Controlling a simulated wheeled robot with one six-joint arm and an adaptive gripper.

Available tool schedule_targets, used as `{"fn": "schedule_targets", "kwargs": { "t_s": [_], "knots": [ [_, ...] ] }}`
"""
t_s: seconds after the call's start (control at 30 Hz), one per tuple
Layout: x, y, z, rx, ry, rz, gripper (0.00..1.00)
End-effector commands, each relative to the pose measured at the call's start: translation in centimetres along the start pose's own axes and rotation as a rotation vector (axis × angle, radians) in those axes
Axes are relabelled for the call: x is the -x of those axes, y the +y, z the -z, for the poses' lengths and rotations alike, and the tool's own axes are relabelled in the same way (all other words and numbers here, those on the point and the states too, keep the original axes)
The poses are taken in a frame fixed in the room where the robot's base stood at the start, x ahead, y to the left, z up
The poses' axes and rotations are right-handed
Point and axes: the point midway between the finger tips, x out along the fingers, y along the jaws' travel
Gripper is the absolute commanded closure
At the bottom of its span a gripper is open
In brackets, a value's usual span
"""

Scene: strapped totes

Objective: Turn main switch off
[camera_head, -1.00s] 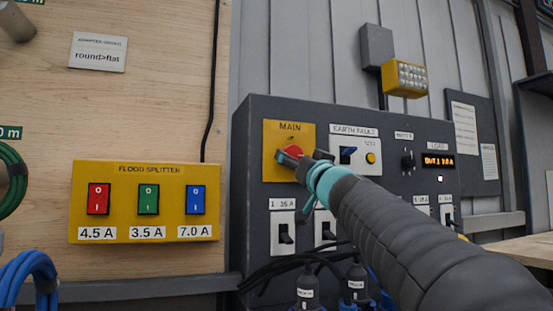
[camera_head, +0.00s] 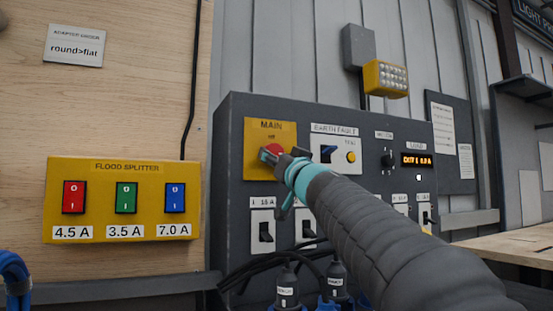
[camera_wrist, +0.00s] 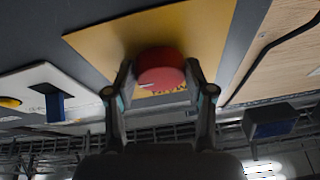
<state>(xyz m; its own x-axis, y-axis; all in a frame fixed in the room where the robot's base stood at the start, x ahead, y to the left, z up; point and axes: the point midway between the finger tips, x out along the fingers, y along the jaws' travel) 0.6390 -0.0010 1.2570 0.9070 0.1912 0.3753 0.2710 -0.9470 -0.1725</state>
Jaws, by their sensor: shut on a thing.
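The main switch is a red round knob (camera_head: 273,151) on a yellow plate (camera_head: 286,131) labelled MAIN, on the front of a dark grey panel box. In the wrist view the red knob (camera_wrist: 160,68) sits between my two fingers, with the yellow plate (camera_wrist: 105,38) behind it. A short pale mark shows on the knob's lower left edge. My gripper (camera_head: 274,155) is shut on the knob in the head view, and my gripper (camera_wrist: 161,78) holds it from both sides in the wrist view. My gripper and wrist hide part of the knob in the head view.
Right of the plate is the EARTH FAULT unit (camera_head: 338,147) with a blue switch and yellow button. Breakers (camera_head: 262,232) and black cables sit below. A yellow FLOOD SPLITTER box (camera_head: 122,166) with three rockers hangs left.

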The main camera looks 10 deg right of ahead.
Motion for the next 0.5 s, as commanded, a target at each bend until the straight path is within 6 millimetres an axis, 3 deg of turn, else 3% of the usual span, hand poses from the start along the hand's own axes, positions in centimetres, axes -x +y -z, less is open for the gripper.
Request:
{"fn": "schedule_targets", "kwargs": {
  "t_s": [0.5],
  "knots": [
    [-0.04,0.53,0.17,0.328,-0.029,0.128,0.81]
  ]
}}
